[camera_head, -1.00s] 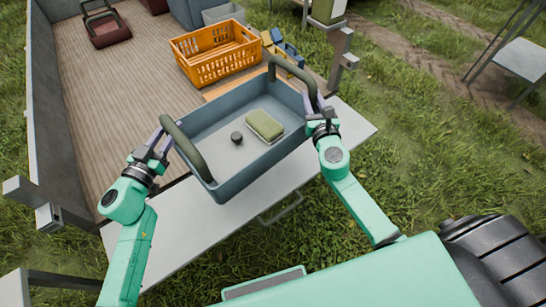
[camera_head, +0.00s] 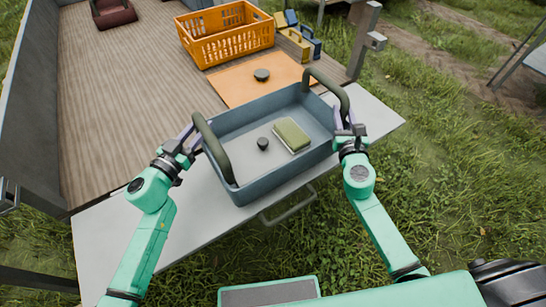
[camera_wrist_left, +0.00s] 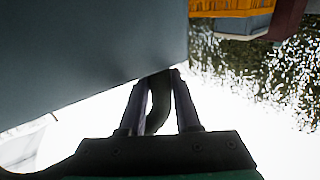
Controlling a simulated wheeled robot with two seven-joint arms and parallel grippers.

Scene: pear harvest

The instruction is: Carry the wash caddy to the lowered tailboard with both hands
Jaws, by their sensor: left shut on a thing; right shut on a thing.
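The wash caddy (camera_head: 262,182) is a blue-grey open tray with a dark green arched handle at each end. It is over the pale lowered tailboard (camera_head: 110,225); I cannot tell whether its base touches it. A green-and-cream sponge (camera_head: 292,135) and a small dark round piece (camera_head: 263,143) lie inside. My left gripper (camera_head: 190,140) is shut on the left handle (camera_head: 212,148). In the left wrist view the left fingers (camera_wrist_left: 160,103) close around the dark handle, beside the caddy's wall (camera_wrist_left: 80,50). My right gripper (camera_head: 345,122) is shut on the right handle (camera_head: 330,84).
An orange crate (camera_head: 226,50) stands on the truck bed (camera_head: 125,100) behind an orange-brown board (camera_head: 240,88) with a dark round knob (camera_head: 262,75). Small yellow and blue boxes (camera_head: 300,43) stand beside it. A metal post (camera_head: 364,40) rises at the bed's right corner. Grass surrounds the tailboard.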

